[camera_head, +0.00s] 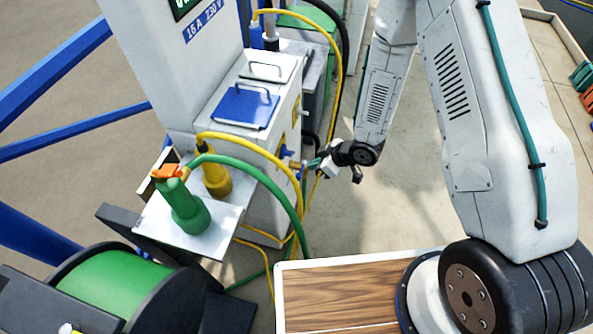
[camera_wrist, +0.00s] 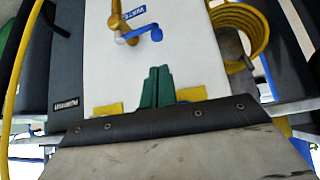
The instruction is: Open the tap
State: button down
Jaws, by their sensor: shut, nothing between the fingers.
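The brass tap (camera_wrist: 119,20) is on the white face of a service pedestal, beside a blue label reading WATER. Its blue lever (camera_wrist: 143,33) points to the right in the wrist view. In the head view the blue part of the tap (camera_head: 286,152) shows small on the pedestal's right side. My gripper (camera_wrist: 157,70) has green fingers pressed together, empty, just below the lever in the wrist view and apart from it. In the head view my gripper (camera_head: 313,163) is right of the tap, close to it.
The pedestal (camera_head: 270,190) has a blue socket lid (camera_head: 245,107) on top. Yellow and green hoses (camera_head: 290,200) hang close to the tap. A coiled yellow hose (camera_wrist: 240,35) is right in the wrist view. A green hose reel (camera_head: 115,283) stands front left.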

jog(key=x, duration=1)
